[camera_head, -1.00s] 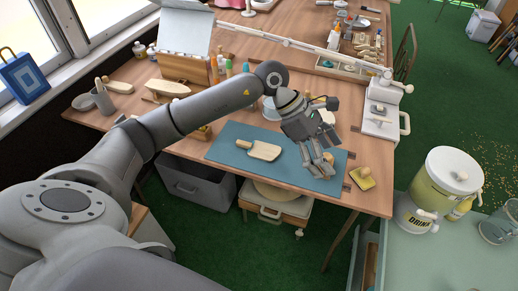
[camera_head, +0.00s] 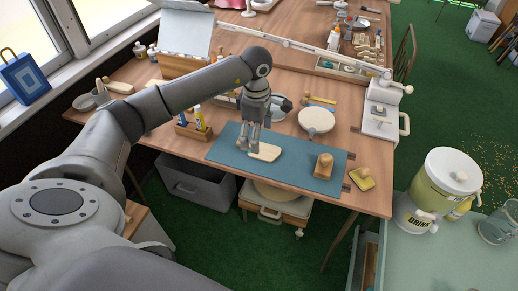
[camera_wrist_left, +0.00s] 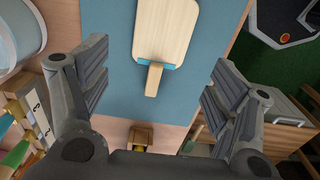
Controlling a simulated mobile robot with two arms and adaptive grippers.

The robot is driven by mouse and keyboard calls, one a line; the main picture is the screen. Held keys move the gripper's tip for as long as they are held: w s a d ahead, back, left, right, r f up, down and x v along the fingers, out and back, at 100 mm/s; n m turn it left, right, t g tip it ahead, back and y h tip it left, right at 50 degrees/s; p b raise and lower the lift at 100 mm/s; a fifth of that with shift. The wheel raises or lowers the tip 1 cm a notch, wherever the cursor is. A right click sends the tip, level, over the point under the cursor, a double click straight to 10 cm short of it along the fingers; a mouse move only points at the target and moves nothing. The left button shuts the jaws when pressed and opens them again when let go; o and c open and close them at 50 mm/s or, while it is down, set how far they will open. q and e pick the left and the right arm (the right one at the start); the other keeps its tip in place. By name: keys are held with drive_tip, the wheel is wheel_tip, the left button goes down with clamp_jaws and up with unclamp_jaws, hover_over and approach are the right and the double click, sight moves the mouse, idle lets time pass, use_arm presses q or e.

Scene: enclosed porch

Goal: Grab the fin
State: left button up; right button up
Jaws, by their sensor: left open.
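A pale wooden paddle-shaped piece (camera_head: 267,153), which may be the fin, lies flat on the blue mat (camera_head: 225,151). In the left wrist view the piece (camera_wrist_left: 167,30) has a blue band and a short wooden handle pointing toward my palm. My left gripper (camera_head: 254,149) is open and points down over the handle end, hiding it in the head view. In the left wrist view my two fingers (camera_wrist_left: 160,62) stand apart on either side of the handle, with nothing between them held. My right gripper is not in view.
A wooden block (camera_head: 324,165) sits at the mat's right end, and a yellow-based block (camera_head: 361,178) lies beside the mat. A round pale-topped item (camera_head: 317,120) stands behind the mat. A bottle holder (camera_head: 193,132) is at its left. The mat's middle right is bare.

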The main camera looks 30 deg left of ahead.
sight(268, 153)
use_arm(q)
wheel_tip(268, 153, down, 4)
drive_tip(key=shift+w+d+f, duration=0.1)
drive_tip(key=shift+f, duration=0.1)
drive_tip(key=shift+c, duration=0.2)
drive_tip(key=c, duration=1)
drive_tip(key=shift+r+p, duration=0.15)
drive_tip(key=shift+p, duration=0.2)
